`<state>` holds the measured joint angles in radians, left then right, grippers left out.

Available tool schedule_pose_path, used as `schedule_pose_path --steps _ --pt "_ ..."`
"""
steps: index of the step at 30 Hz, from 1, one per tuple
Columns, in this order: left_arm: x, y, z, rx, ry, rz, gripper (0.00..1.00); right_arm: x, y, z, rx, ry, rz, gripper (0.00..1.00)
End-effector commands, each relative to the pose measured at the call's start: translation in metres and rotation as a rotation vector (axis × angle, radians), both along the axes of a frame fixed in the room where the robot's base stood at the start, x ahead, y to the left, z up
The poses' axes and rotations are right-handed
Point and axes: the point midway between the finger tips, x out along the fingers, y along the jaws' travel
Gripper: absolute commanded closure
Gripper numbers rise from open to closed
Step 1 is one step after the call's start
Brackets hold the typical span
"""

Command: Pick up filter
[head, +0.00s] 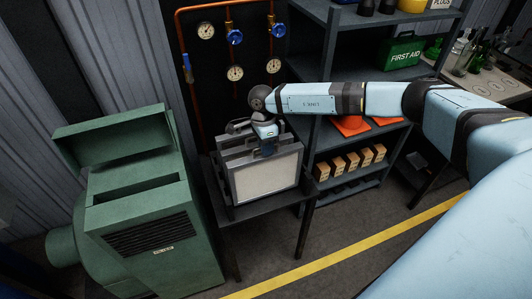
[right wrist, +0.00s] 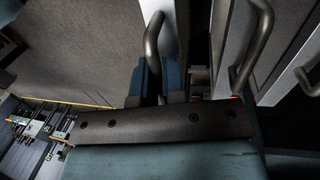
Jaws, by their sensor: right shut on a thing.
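Grey-framed filters with handles stand upright on a small dark stand (head: 265,210) in the middle of the head view. The front filter (head: 266,182) has a pale face. My right gripper (head: 266,146) is above it, pointing down and shut on its handle. In the right wrist view the filter's curved metal handle (right wrist: 151,38) rises at the blue fingers (right wrist: 160,82). I cannot tell whether this filter touches the stand. Other filters' handles (right wrist: 250,45) show to the right in that view. My left gripper is not in view.
A green machine (head: 155,235) with a raised lid and an open top slot (head: 138,188) stands to the left. Copper pipes with gauges (head: 206,31) and blue valves run behind. A shelf (head: 340,90) with boxes stands behind right. Floor shows past the yellow line (head: 345,247).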

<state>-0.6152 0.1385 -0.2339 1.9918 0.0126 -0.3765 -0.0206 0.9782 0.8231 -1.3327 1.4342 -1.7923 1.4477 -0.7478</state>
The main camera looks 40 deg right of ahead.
Motion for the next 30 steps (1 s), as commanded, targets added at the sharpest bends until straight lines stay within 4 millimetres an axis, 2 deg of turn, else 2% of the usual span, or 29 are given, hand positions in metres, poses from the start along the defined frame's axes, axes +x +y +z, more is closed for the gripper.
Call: schedule_pose_path --steps 5,18,24,30 --pt "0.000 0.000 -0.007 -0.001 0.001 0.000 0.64 0.001 0.000 0.034 0.002 -0.005 0.001 1.00" --pt "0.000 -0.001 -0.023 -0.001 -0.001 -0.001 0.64 0.001 0.000 0.137 0.002 -0.005 0.001 1.00" --pt "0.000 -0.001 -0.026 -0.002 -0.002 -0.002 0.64 0.001 0.000 0.168 0.003 -0.003 0.001 1.00" --pt "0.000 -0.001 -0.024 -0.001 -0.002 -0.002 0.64 0.000 0.000 0.186 0.001 -0.001 0.002 1.00"
